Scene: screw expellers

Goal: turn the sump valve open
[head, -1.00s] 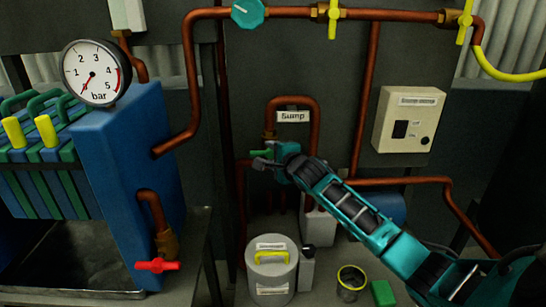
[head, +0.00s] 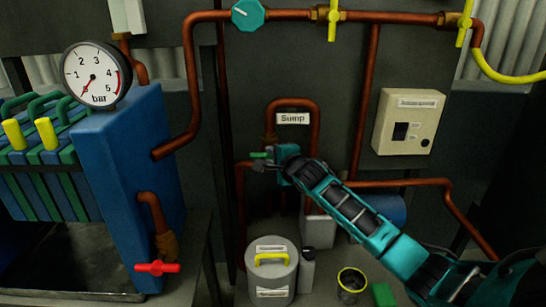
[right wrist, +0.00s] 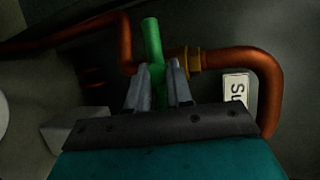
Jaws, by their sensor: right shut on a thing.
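The sump valve has a green lever handle, seen in the right wrist view (right wrist: 153,45) with a brass fitting (right wrist: 194,60) beside it on the copper pipe. In the head view only the green end of the handle (head: 259,155) shows, below the "Sump" label (head: 293,118). My right gripper (head: 264,165) is at the handle. In the right wrist view its two fingers (right wrist: 158,78) are shut on the green handle, one on each side. The gripper hides most of the valve in the head view. My left gripper is not in view.
A grey canister with a yellow handle (head: 271,272) stands below the valve. A pressure gauge (head: 95,74) sits on a blue filter press end (head: 125,180) with a red valve handle (head: 157,267). A switch box (head: 410,121) is on the wall at right.

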